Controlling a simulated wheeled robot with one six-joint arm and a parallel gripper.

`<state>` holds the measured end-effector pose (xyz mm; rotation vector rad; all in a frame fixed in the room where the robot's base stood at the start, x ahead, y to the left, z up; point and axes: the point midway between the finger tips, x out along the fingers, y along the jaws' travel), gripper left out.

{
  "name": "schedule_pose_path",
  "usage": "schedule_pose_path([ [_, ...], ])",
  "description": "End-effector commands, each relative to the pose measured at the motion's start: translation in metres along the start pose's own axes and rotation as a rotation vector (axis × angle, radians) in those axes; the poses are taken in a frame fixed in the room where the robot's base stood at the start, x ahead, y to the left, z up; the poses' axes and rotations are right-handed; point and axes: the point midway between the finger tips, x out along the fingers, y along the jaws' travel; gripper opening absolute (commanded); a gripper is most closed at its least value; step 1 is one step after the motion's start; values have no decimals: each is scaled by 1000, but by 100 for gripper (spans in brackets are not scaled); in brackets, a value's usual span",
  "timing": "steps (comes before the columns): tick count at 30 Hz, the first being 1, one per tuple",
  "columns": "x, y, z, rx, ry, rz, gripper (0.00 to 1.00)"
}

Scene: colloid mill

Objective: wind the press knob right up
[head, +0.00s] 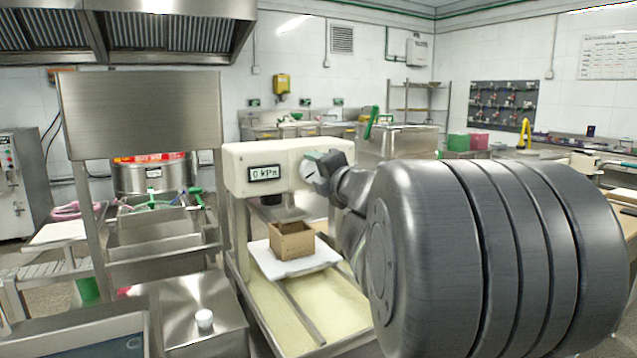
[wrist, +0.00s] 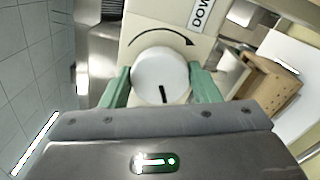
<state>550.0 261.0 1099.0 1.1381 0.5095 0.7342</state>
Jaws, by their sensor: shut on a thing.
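The press knob (wrist: 160,76) is a round white dial with a black mark on its face, pointing toward the bottom of the wrist view. A curved arrow is printed above it on the cream press head (head: 240,160), with a partly visible "DOW" label beside it. My gripper (wrist: 160,86) has its green fingers on both sides of the knob and is shut on it. In the head view the knob (head: 308,171) is partly hidden by my gripper. The press display (head: 264,173) reads 0 kPa.
Below the press head, a brown wooden box (head: 291,241) stands on a white board (head: 262,255) over a tray of pale yellow liquid (head: 342,309). A steel panel (head: 140,105) stands to the left.

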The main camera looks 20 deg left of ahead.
Motion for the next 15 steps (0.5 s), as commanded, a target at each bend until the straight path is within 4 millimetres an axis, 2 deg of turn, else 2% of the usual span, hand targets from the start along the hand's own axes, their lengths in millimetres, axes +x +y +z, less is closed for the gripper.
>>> schedule_pose_path([
  [1, 0, -5, -1, -46, -1, -2, 33],
  [15, 0, -3, -2, -491, 0, -1, 33],
])
